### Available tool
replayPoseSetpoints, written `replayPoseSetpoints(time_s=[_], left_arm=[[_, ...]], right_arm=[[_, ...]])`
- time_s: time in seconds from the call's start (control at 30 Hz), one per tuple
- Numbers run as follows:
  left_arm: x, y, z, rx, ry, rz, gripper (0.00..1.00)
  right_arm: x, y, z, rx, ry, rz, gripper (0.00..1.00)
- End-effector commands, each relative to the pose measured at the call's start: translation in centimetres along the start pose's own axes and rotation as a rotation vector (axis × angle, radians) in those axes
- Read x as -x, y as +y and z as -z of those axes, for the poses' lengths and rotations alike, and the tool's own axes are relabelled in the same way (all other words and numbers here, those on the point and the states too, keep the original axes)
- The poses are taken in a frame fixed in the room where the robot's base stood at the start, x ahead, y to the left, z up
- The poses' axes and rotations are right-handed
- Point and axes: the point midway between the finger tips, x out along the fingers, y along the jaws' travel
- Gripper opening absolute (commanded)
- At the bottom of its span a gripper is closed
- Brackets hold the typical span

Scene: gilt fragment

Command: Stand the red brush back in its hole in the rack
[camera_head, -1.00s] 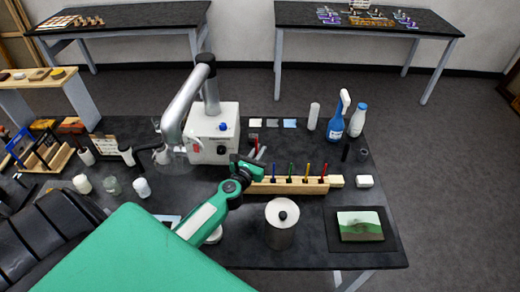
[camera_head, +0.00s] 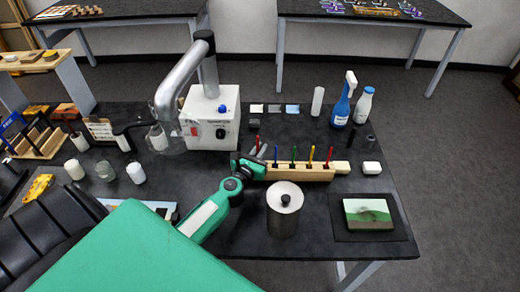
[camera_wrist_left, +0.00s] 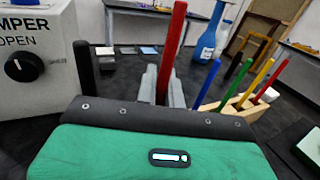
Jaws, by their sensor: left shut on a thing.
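My left gripper (camera_head: 261,157) is shut on the red brush (camera_wrist_left: 172,50), whose red handle stands up nearly upright between the grey fingers in the wrist view. In the head view the red brush (camera_head: 257,143) shows only as a short red tip. The wooden rack (camera_head: 300,174) lies just right of the gripper and holds blue, green, yellow and another red-handled brush (camera_head: 329,154). The rack (camera_wrist_left: 240,112) also shows at the right in the wrist view. The gripper hides the rack's left end, the hole there and the held brush's lower end.
A white machine (camera_head: 211,120) with a bent grey pipe stands behind the gripper on the left. A lidded metal can (camera_head: 284,212) stands in front of the rack. A pale block (camera_head: 342,167) adjoins the rack's right end. A spray bottle (camera_head: 343,102) stands behind.

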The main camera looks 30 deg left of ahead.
Motion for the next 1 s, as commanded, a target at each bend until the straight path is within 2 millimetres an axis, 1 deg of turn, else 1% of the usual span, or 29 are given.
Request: replayPoseSetpoints(time_s=[0.17,0.2,0.27,0.3,0.57,0.67,0.77,0.83,1.0], left_arm=[[0.0,0.0,0.0,0.000,0.000,0.000,0.00],[0.0,0.0,0.0,0.000,0.000,0.000,0.15],[0.0,0.0,0.0,0.000,0.000,0.000,0.27],[0.0,0.0,0.0,0.000,0.000,0.000,0.34],[0.0,0.0,0.0,-0.001,0.000,0.000,0.34],[0.3,0.0,0.0,-0.001,0.001,0.000,0.34],[1.2,0.0,0.1,-0.001,0.002,0.000,0.34],[2.1,0.0,0.2,-0.001,0.002,0.000,0.34],[5.3,0.0,0.3,0.000,0.002,0.001,0.34]], right_arm=[[0.1,0.2,-0.1,0.000,-0.001,-0.002,0.36],[0.1,0.2,-0.1,0.000,-0.001,-0.002,0.36],[0.1,0.3,-0.1,0.001,-0.002,-0.003,0.36],[0.1,0.4,-0.1,0.001,-0.002,-0.004,0.36],[0.1,0.6,-0.2,0.001,-0.002,-0.006,0.36],[0.0,0.6,-0.2,0.001,-0.002,-0.006,0.36],[-0.1,0.6,-0.2,0.001,-0.002,-0.006,0.36],[-0.3,0.6,-0.2,0.001,-0.002,-0.006,0.36],[-0.9,0.6,-0.2,0.001,-0.002,-0.006,0.36]])
